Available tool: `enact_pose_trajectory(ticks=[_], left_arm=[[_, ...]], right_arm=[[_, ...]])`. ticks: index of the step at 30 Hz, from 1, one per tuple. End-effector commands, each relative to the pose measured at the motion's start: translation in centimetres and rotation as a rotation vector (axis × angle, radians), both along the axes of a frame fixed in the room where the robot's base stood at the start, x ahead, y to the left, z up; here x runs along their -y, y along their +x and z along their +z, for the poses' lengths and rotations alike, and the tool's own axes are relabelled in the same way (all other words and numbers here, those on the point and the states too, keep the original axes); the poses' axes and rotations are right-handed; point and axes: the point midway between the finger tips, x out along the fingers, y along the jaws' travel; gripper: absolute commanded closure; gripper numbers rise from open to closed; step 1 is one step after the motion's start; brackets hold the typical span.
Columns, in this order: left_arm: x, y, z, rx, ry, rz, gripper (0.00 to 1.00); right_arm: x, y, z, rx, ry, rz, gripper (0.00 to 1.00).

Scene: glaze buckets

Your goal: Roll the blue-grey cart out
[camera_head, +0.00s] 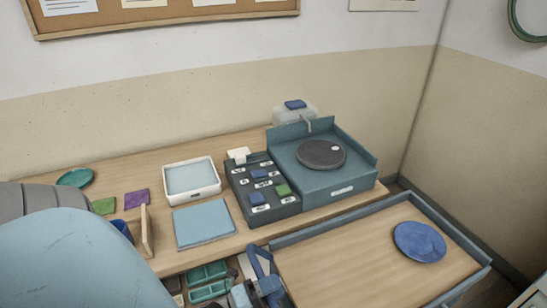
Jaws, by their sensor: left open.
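The blue-grey cart (445,214) stands at the lower right, in front of the table. It has a raised blue-grey rim and a wooden top, and a round blue plate (419,242) lies on it. Its lower part is out of frame. My left gripper (262,272) is open at the bottom middle, close beside the cart's left end. I cannot tell whether it touches the cart. My right gripper is not in view.
A wooden table (140,170) runs along the wall. It bears a blue-grey turntable unit (345,185), a dark block rack (236,190), a white tray (168,198) and a light-blue mat (203,223). A green divided tray (208,292) sits low beside my gripper.

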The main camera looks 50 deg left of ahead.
Motion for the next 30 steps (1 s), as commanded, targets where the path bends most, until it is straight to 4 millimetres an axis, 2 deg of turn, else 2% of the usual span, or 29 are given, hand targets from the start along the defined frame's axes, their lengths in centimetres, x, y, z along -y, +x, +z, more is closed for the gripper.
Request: enact_pose_trajectory(ticks=[5,15,21,30], left_arm=[[-0.5,-1.4,-0.4,-0.002,0.000,0.002,0.52],[-3.0,-8.4,-2.0,-0.005,-0.001,0.002,0.52],[-4.1,-11.5,-2.6,-0.003,0.000,0.001,0.52],[-4.6,-12.8,-2.7,0.000,0.001,0.000,0.52]], right_arm=[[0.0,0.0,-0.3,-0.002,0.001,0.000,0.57],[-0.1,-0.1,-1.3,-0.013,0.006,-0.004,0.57],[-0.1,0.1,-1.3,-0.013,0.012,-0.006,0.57],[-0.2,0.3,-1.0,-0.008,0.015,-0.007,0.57]])
